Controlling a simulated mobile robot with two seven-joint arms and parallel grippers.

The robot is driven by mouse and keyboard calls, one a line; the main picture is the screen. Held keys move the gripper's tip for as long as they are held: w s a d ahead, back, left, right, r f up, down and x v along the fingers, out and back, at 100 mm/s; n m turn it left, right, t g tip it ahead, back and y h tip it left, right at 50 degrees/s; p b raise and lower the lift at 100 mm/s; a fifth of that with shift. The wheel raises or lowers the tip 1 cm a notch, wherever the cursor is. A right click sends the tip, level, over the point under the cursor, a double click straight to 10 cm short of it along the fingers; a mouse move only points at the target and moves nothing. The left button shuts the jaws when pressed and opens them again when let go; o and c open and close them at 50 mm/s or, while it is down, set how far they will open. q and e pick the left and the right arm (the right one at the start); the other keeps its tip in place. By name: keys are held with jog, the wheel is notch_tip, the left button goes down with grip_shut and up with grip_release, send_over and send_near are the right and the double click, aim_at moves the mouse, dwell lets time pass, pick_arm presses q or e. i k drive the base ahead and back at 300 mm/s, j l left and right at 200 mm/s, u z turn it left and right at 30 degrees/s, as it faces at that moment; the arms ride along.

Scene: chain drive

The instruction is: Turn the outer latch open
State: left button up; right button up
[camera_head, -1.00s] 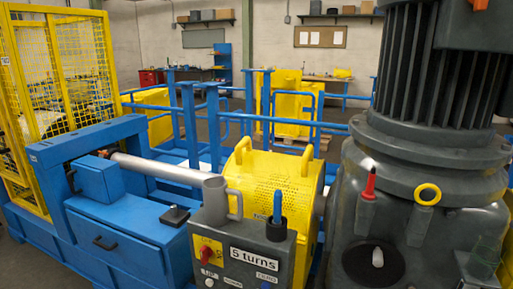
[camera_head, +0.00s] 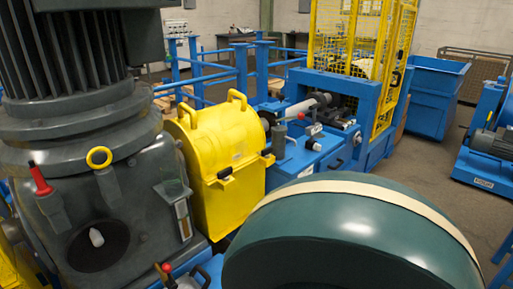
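The yellow guard cover (camera_head: 215,140) stands beside the dark grey motor, with two loop handles on top. On its facing side, at the flange line, are two small black latch-like parts. One black part (camera_head: 225,173) is near the cover's left-middle, and the other black part (camera_head: 267,152) is at its right end. I cannot tell from this view which is the outer latch, or whether either is turned open. Neither of my grippers is in view.
A large dark green rounded body (camera_head: 340,240) with a cream band fills the lower right foreground. The grey motor (camera_head: 85,150) blocks the left. A blue bench (camera_head: 312,155) and yellow mesh cage (camera_head: 365,60) stand behind. Grey floor (camera_head: 430,150) is open at right.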

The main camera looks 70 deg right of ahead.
aim_at(265, 152)
jog(key=z, duration=2.25)
jog(key=i+l+z, duration=0.4)
jog(key=i, duration=0.2)
jog(key=j, duration=0.05)
